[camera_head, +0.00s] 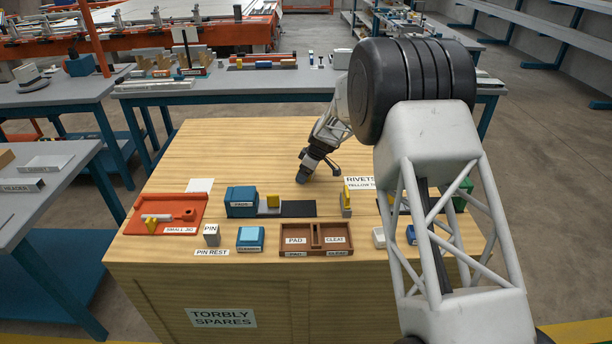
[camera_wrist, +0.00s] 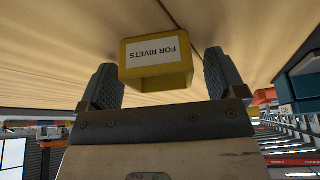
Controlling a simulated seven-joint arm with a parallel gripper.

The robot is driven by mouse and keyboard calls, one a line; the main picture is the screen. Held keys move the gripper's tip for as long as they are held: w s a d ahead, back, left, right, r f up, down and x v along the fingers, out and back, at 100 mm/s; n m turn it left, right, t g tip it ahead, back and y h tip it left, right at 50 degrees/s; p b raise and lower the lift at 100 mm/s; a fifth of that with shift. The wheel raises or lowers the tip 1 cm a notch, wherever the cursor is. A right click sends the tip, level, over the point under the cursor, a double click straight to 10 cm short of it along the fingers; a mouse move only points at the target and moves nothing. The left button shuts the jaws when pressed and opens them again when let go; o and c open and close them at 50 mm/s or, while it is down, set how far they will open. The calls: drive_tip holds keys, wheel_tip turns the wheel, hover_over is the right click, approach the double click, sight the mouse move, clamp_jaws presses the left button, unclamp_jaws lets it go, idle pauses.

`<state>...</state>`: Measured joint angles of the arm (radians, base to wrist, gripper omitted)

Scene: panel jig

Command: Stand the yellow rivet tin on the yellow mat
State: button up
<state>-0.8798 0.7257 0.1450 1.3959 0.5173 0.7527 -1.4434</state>
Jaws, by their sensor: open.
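A yellow tin (camera_wrist: 158,62) with a white label reading "FOR RIVETS" shows in the wrist view, with the lettering upside down. My gripper (camera_wrist: 163,85) is open, with one finger on each side of the tin. I see gaps beside it and cannot tell whether a finger touches. In the head view my gripper (camera_head: 303,178) is low over the wooden bench top. Two small yellow pieces show there, one beside the teal box (camera_head: 272,201) and one by the rivets sign (camera_head: 347,196). I cannot tell which is the tin. I cannot make out a yellow mat.
A teal box (camera_head: 241,202) stands left of a dark strip (camera_head: 298,208). An orange jig tray (camera_head: 188,212) is at the left. A brown divided tray (camera_head: 315,251), a blue block (camera_head: 250,239) and a pin block (camera_head: 211,235) line the front. My arm hides the bench's right part.

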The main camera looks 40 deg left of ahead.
drive_tip(key=c, duration=1.1)
drive_tip(key=shift+c, duration=0.2)
drive_tip(key=shift+r, duration=0.15)
drive_tip(key=shift+r, duration=1.5)
drive_tip(key=shift+s+d+r, duration=0.15)
drive_tip(key=shift+d+r, duration=0.05)
drive_tip(key=shift+d, duration=0.05)
drive_tip(key=s+d, duration=0.3)
drive_tip(key=d, duration=0.1)
drive_tip(key=s+d+r, duration=0.1)
drive_tip(key=s+d, duration=0.2)
drive_tip(key=d, duration=0.1)
drive_tip(key=s+d, duration=0.3)
drive_tip(key=d, duration=0.1)
drive_tip(key=shift+s+d+r, duration=0.1)
drive_tip(key=shift+s+r, duration=0.05)
drive_tip(key=shift+s, duration=0.05)
